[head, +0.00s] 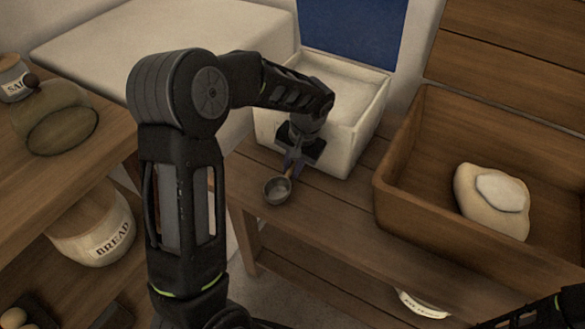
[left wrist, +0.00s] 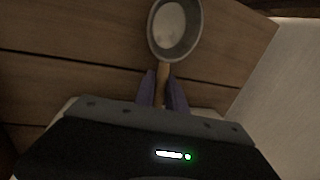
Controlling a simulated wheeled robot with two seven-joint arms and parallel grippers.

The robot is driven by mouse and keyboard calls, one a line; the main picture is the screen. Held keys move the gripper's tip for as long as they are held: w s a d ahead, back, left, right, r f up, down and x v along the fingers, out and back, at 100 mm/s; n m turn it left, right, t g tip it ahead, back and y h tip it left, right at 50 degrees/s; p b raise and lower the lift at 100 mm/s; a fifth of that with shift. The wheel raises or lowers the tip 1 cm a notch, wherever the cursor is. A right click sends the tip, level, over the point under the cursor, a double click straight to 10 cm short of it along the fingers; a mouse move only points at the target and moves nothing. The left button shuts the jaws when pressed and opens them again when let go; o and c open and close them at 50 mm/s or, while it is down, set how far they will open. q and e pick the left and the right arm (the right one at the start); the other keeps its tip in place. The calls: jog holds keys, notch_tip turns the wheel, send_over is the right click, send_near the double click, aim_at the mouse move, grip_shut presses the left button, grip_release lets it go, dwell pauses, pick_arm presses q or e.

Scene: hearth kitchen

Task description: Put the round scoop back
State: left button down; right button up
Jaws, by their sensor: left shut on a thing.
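The round scoop (head: 277,191) is a small grey metal cup with a short wooden handle. My left gripper (head: 291,163) is shut on the handle, with the cup sticking out beyond the fingertips. The scoop is over the wooden bench, just in front of the white bin (head: 342,150); I cannot tell if it touches the wood. In the left wrist view the cup (left wrist: 173,28) faces the camera, pale inside, and the handle runs between the fingers (left wrist: 163,90). My right gripper is out of view; only part of my right arm shows at the lower right.
The white bin stands open, its blue lid (head: 352,28) raised, with pale contents. A wooden trough (head: 405,190) with dough (head: 490,200) stands to its right. A bread crock (head: 92,228), glass jar (head: 57,118) and salt pot (head: 12,78) are at left. Bench planks between are clear.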

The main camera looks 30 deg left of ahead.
pick_arm(q)
jog(key=shift+f, duration=0.15)
jog(key=c, duration=1.8)
grip_release()
jog(key=shift+f, duration=0.1)
jog(key=shift+c, duration=0.2)
jog(key=o, duration=0.5)
jog(key=shift+c, duration=0.2)
jog(key=shift+r, duration=0.25)
jog(key=p+v, duration=0.2)
jog(key=v, duration=1)
